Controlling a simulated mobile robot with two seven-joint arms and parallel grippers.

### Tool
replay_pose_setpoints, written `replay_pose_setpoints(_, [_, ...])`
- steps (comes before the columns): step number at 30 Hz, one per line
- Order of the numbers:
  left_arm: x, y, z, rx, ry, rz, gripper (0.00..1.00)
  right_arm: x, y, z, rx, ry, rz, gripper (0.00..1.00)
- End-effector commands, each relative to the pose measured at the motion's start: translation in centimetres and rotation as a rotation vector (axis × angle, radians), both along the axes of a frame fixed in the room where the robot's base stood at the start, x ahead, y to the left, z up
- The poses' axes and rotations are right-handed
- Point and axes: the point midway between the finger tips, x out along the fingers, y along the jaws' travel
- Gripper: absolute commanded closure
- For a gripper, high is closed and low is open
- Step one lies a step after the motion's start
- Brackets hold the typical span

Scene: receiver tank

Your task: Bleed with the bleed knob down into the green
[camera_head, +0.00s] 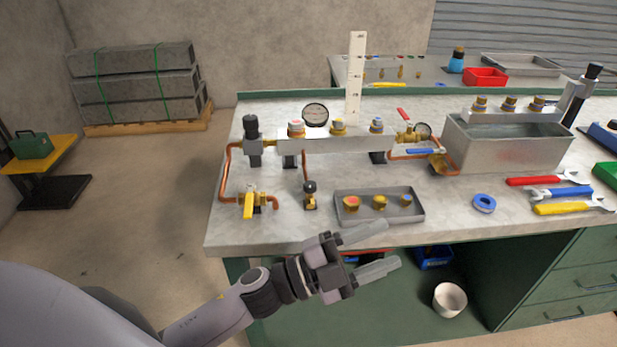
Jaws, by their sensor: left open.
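The black bleed knob (310,187) stands upright on a small brass valve near the bench's front edge. A copper pipe runs from it up to the metal manifold block (345,144). A round dial gauge (315,115) sits behind the block; its needle and any green band are too small to read. My right gripper is out of view.
A yellow-handled valve (249,205) stands left of the knob. A grey tray (422,212) with brass fittings lies to its right. Behind are a white scale (356,80) and a metal tank (510,152). Bare bench surrounds the knob's front.

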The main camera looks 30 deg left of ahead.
Motion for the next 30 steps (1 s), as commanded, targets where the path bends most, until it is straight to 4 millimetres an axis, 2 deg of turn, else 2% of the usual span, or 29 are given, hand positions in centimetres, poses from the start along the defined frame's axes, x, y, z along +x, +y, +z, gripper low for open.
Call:
replay_pose_setpoints(1, [-0.1,-1.3,1.4,0.081,-0.101,-0.083,0.44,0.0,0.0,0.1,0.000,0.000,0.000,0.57])
replay_pose_setpoints(4, [-0.9,-3.4,2.4,0.259,-0.263,-0.243,0.44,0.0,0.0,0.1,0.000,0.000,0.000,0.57])
replay_pose_setpoints(7, [-1.4,-4.5,2.1,0.466,-0.391,-0.391,0.44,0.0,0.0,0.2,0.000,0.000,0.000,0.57])
replay_pose_setpoints(11, [-0.9,-3.9,0.6,0.779,-0.499,-0.551,0.44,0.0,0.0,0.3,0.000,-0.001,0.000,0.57])
replay_pose_setpoints(14, [0.6,-1.7,-0.7,1.046,-0.530,-0.639,0.44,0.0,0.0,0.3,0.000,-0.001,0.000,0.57])
replay_pose_setpoints(17, [2.9,1.9,-1.4,1.329,-0.512,-0.685,0.44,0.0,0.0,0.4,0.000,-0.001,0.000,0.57])
replay_pose_setpoints(19, [4.7,5.0,-1.2,1.525,-0.469,-0.690,0.44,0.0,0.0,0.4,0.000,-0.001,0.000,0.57])
replay_pose_setpoints(24, [8.4,12.7,1.3,1.910,-0.305,-0.625,0.44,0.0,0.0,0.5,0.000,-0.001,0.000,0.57])
replay_pose_setpoints(27, [9.4,15.8,2.9,2.043,-0.218,-0.573,0.44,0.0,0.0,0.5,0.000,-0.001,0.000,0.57])
replay_pose_setpoints(30, [9.9,17.4,3.8,2.110,-0.164,-0.540,0.44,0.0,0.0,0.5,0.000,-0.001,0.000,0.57])
